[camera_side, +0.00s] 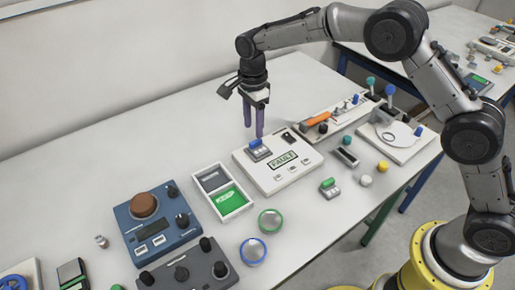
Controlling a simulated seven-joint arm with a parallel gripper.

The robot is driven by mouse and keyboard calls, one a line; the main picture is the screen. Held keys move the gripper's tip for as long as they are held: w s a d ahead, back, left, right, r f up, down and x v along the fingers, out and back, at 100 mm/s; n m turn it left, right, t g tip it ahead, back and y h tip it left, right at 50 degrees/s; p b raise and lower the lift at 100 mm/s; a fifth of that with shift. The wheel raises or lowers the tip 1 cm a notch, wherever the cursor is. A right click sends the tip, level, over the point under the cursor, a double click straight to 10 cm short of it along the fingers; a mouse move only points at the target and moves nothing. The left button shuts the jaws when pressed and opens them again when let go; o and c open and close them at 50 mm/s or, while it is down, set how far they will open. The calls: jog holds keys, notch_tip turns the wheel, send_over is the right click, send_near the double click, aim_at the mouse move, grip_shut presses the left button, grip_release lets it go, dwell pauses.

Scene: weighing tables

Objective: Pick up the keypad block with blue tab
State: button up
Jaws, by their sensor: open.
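The keypad block with blue tab (260,154) is a small grey block with a blue top piece. It sits on the upper left part of a white panel (270,181) marked FAULT. My gripper (254,128) points down just above and behind the block in the picture, with its two purple fingers apart and nothing between them. The fingertips look close to the blue tab, but I cannot tell the exact gap.
A similar block with green tab (329,188) stands on the table right of the panel. A tray (221,192) with grey and green cards lies to the left. A blue scale (155,222) is farther left. An orange-handled tool (318,119) lies behind right.

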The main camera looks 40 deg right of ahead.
aim_at(256, 141)
jog(key=f, duration=0.3)
jog(key=d+f, duration=0.1)
jog(key=f, duration=0.1)
jog(key=shift+w+f, duration=0.15)
jog(key=shift+w, duration=0.15)
jog(key=shift+f, duration=0.55)
grip_shut()
